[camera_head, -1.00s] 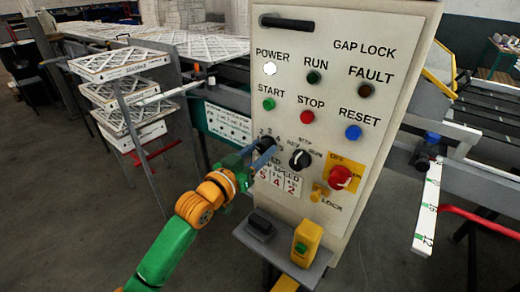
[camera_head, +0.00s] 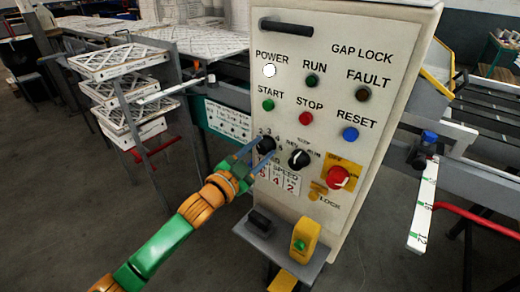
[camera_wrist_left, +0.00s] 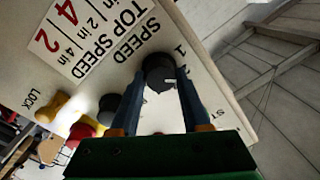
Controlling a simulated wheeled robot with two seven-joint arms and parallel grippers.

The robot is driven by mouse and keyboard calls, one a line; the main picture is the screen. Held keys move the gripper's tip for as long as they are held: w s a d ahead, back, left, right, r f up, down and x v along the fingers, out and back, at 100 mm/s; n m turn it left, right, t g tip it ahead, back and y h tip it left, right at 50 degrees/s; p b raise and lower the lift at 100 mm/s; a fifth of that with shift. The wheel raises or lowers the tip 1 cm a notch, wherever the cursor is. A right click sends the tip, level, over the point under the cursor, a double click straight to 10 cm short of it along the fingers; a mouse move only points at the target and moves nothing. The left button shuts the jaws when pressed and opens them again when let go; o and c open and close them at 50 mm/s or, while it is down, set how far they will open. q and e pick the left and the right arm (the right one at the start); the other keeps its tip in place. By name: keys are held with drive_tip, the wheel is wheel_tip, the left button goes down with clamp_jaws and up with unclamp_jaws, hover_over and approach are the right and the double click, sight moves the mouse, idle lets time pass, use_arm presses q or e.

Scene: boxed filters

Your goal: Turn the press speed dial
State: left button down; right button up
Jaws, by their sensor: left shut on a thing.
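The black press speed dial (camera_head: 266,144) is on the white control panel (camera_head: 395,100), above the SPEED label (camera_head: 286,172). My left gripper (camera_head: 259,150) reaches it from the lower left, with its two blue fingers on either side of the knob. The gripper is shut on the dial. The scale numbers around the dial are partly hidden, so its exact setting cannot be told. My right gripper is out of view.
Stacked filters (camera_head: 120,62) stand at the left.

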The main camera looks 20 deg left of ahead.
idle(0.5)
use_arm(q)
drive_tip(key=shift+c, duration=1.8)
unclamp_jaws()
drive_tip(key=b+v, duration=0.1)
drive_tip(key=v, duration=0.6)
drive_tip(key=shift+f, duration=0.1)
